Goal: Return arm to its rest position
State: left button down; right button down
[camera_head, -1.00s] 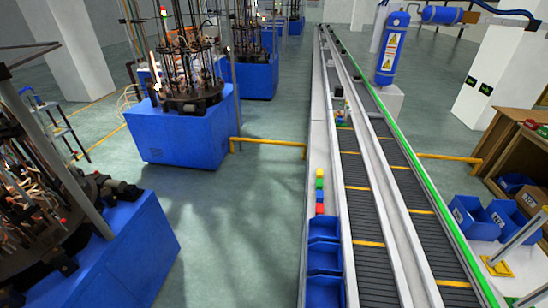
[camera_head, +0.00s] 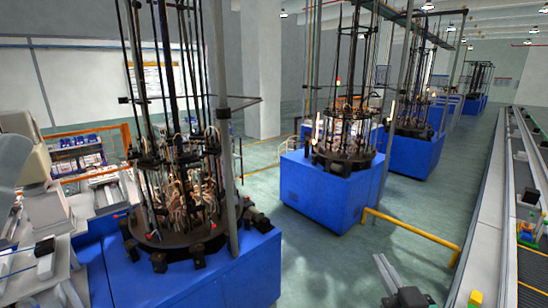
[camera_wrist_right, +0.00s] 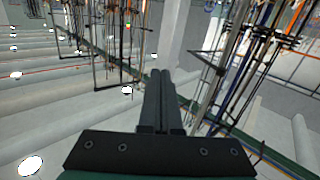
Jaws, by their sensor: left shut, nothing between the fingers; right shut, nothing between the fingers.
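My right gripper (camera_wrist_right: 160,80) fills the middle of the right wrist view. Its two long dark fingers are pressed together and hold nothing.
Blue-based machines with tall rods (camera_head: 190,180) stand at left and centre. Open floor (camera_head: 400,195) lies between machines and conveyor.

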jog(key=s+a+r+t+y, duration=0.1)
jog(key=s+a+r+t, duration=0.15)
jog(key=r, duration=0.55)
jog(key=s+a+r+t, duration=0.1)
jog(key=s+r+t, duration=0.15)
jog(key=r, duration=0.45)
jog(key=s+r+t+y, duration=0.1)
jog(key=s+r+t, duration=0.4)
jog(key=s+r, duration=1)
jog(key=shift+s+a, duration=0.25)
jog(key=shift+s, duration=0.1)
